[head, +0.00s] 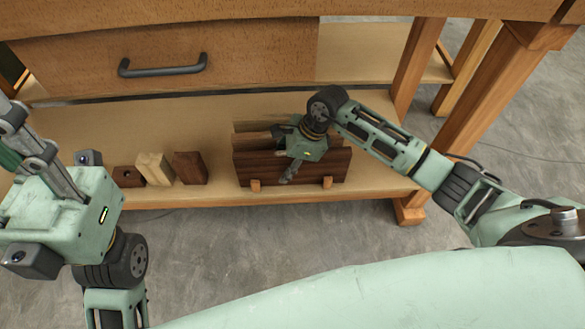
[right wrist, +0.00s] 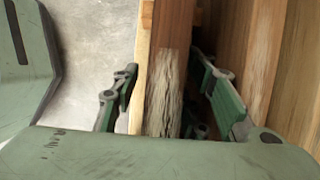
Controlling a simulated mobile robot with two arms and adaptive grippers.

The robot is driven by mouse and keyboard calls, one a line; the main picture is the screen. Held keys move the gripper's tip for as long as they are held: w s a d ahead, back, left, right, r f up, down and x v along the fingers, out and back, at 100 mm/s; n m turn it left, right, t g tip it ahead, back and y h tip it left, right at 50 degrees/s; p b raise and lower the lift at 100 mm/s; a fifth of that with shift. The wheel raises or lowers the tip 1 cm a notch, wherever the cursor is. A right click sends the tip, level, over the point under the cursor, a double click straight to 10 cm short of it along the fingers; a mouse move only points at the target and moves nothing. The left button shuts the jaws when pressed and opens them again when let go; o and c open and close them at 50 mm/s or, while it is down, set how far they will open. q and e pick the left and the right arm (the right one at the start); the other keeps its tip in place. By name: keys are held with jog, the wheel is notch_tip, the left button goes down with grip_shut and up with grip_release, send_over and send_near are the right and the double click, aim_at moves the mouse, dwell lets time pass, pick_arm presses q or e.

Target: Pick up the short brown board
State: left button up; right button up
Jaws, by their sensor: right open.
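Several boards stand on edge in a rack on the low shelf. The front one is a dark brown board (head: 250,168), with paler boards behind it. My right gripper (head: 288,172) reaches down over the rack from the right and covers part of the boards. In the right wrist view, the open gripper (right wrist: 168,95) has one finger on each side of a brown board (right wrist: 172,30) with a rough, pale-streaked end; contact cannot be told. Which board in the head view this is cannot be told. My left gripper (head: 30,148) is at the left edge, its fingertips unclear.
Three small blocks stand left of the rack: a dark one (head: 128,177), a pale one (head: 154,168) and a reddish-brown one (head: 190,168). A drawer (head: 230,60) with a dark handle (head: 163,68) overhangs the shelf (head: 75,125). A wooden leg (head: 480,95) stands at right.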

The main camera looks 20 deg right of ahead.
jog(key=shift+c, duration=0.6)
grip_shut()
jog(key=shift+w+r, duration=0.1)
jog(key=shift+r, duration=0.15)
